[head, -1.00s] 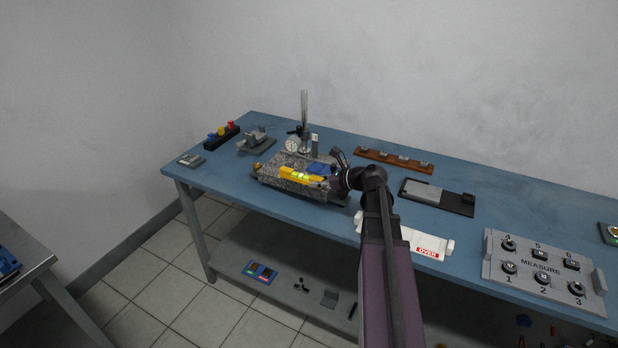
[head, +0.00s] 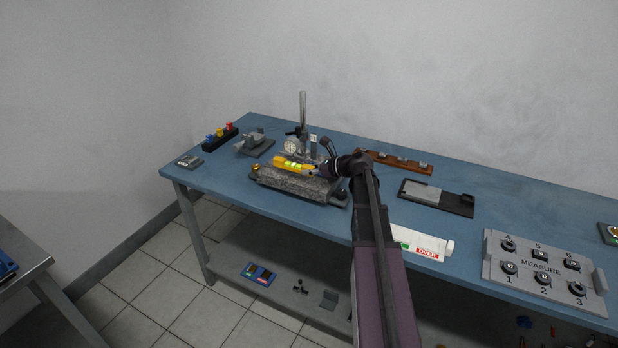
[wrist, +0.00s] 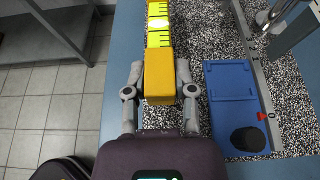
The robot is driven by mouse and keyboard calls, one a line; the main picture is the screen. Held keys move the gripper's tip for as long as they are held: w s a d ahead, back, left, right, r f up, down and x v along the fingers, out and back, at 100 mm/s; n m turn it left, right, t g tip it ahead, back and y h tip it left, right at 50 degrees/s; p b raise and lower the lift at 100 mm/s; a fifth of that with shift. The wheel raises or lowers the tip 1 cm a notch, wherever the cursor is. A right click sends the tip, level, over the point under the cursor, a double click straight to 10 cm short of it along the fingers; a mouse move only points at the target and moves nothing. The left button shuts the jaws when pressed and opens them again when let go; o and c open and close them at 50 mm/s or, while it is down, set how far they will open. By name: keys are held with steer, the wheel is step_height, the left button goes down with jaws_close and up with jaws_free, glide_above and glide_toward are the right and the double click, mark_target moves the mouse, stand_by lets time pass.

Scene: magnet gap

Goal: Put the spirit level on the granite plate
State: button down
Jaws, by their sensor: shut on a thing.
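The spirit level (head: 290,163) is a yellow bar with bright green-yellow vial windows. My gripper (wrist: 159,78) is shut on its near end, with one finger on each side in the wrist view. The level (wrist: 159,62) points away from the gripper along the left side of the speckled granite plate (wrist: 205,30). In the head view the level shows over the top of the granite plate (head: 298,187). I cannot tell whether it touches the plate or is held a little above it.
A blue block (wrist: 232,88) with a black round knob lies on the plate, right of the level. A dial gauge (head: 291,146) on a stand rises behind. A grey plate on a black base (head: 436,196) and a white OVER piece (head: 425,244) lie to the right.

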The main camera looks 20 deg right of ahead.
mark_target(309, 182)
steer(key=shift+w+d, duration=0.1)
steer(key=shift+w, duration=0.4)
step_height(309, 182, down, 4)
steer(key=b, duration=0.3)
steer(key=shift+r+b, duration=0.2)
steer(key=shift+b, duration=0.1)
steer(key=shift+f, duration=0.15)
steer(key=shift+c, duration=2.2)
jaws_free()
steer(key=shift+r, duration=0.25)
steer(key=p+v, duration=0.4)
steer(key=v, duration=0.8)
steer(key=shift+p, duration=0.3)
